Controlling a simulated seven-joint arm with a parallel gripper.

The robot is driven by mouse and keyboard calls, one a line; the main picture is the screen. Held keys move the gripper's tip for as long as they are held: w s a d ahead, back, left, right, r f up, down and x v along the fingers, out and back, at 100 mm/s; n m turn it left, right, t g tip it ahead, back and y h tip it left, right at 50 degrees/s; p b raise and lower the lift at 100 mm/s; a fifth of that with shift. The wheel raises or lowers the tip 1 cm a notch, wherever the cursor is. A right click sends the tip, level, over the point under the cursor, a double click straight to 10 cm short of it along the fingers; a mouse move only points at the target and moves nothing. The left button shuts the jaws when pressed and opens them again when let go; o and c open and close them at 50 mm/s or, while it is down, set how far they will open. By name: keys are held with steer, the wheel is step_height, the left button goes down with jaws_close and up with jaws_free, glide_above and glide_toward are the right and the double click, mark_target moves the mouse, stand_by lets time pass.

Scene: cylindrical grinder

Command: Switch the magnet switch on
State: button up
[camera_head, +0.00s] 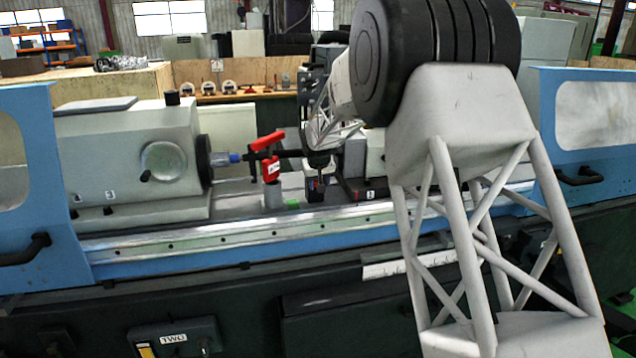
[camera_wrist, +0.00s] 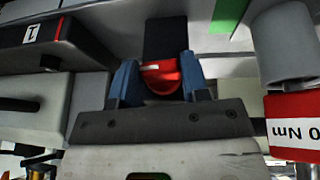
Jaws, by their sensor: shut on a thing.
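The magnet switch shows in the wrist view as a red knob (camera_wrist: 163,78) with a short pale mark, in front of a dark block (camera_wrist: 165,38). My gripper (camera_wrist: 159,72) has its two blue fingers closed on the knob, one on each side. The fingers hide the knob's sides. In the head view my gripper (camera_head: 317,164) reaches down to a small dark block (camera_head: 315,190) on the machine bed. The knob is too small and covered there to tell its turn position.
A red tool (camera_head: 270,170) stands just left of my gripper; its red and white label (camera_wrist: 292,130) shows close by in the wrist view. A block labelled 1 (camera_wrist: 30,42) is on the other side. The grey headstock (camera_head: 140,155) is further left. The blue guard (camera_head: 580,105) stands right.

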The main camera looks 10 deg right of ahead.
steer(key=shift+y, duration=0.6)
steer(key=o, duration=0.9)
steer(key=shift+r, duration=0.15)
steer(key=v, duration=0.7)
steer(key=shift+s+r, duration=0.2)
steer(key=shift+s+r, duration=0.1)
